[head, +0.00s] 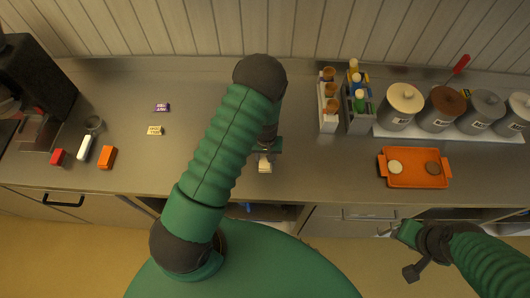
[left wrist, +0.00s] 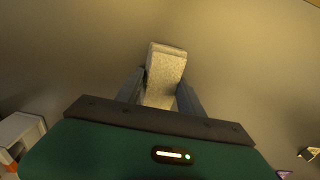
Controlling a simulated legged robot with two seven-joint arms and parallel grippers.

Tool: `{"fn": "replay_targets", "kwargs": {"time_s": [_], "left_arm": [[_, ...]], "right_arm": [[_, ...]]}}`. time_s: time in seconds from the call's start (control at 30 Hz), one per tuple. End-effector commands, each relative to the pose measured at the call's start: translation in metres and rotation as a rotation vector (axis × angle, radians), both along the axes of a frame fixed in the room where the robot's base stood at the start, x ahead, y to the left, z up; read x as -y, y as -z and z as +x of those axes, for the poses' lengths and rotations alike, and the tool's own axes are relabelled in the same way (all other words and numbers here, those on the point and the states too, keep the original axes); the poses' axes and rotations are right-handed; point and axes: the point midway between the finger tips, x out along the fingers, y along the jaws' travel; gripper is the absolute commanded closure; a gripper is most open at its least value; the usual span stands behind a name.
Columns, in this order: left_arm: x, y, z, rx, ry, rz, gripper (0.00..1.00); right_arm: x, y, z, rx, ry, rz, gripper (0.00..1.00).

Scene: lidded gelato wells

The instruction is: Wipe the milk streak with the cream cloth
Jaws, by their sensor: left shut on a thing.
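The cream cloth (head: 264,166) is a small pale block-shaped piece near the counter's front edge. My left gripper (head: 266,152) is shut on it and points down at the counter. In the left wrist view the cloth (left wrist: 166,68) stands out between the two fingers, over a plain brownish counter surface. I cannot tell whether the cloth touches the counter. I cannot make out a milk streak in either view; my left arm hides part of the counter. My right gripper (head: 398,231) is low at the right, in front of the counter, and its jaws are unclear.
An orange tray (head: 417,181) with two round pieces lies right of the cloth. Lidded wells (head: 401,104), a cone holder (head: 328,106) and a bottle caddy (head: 357,110) stand behind.

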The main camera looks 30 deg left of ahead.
Motion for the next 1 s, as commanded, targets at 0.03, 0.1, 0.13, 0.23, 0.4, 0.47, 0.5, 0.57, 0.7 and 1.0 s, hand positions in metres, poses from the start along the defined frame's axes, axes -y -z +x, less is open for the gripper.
{"fn": "replay_targets", "kwargs": {"time_s": [0.03, 0.1, 0.13, 0.23, 0.4, 0.47, 0.5, 0.57, 0.7, 1.0], "left_arm": [[0.002, -0.002, -0.004, -0.002, -0.001, -0.001, 1.0], [0.002, -0.001, -0.006, 0.001, 0.0, -0.001, 1.0], [0.002, -0.001, -0.006, 0.001, 0.0, 0.0, 1.0], [0.0, 0.001, -0.002, 0.001, -0.001, 0.0, 1.0], [-0.009, 0.004, 0.012, 0.003, -0.001, -0.001, 1.0], [-0.01, 0.003, 0.014, 0.001, -0.001, 0.0, 1.0], [-0.01, 0.003, 0.014, 0.001, 0.0, -0.001, 1.0], [-0.009, 0.002, 0.012, 0.0, -0.001, -0.001, 1.0], [-0.002, 0.004, 0.001, -0.003, -0.001, -0.003, 1.0], [-0.001, 0.007, 0.0, -0.002, 0.0, -0.002, 1.0]], "right_arm": [[0.0, -0.003, 0.0, 0.0, 0.0, 0.0, 0.64], [0.0, -0.003, 0.0, 0.0, 0.0, 0.0, 0.64], [0.0, -0.002, 0.0, 0.0, 0.0, 0.0, 0.64], [0.0, 0.001, 0.0, 0.0, 0.0, 0.0, 0.64], [0.0, 0.007, 0.0, 0.0, 0.0, 0.0, 0.64], [0.0, 0.008, 0.0, 0.0, 0.0, 0.0, 0.64], [0.0, 0.007, 0.0, 0.0, 0.0, 0.0, 0.64], [0.0, 0.006, 0.0, 0.0, 0.0, 0.0, 0.64], [0.0, 0.005, 0.0, 0.0, 0.0, 0.0, 0.64], [0.0, 0.007, 0.0, 0.0, 0.0, 0.0, 0.64]]}}
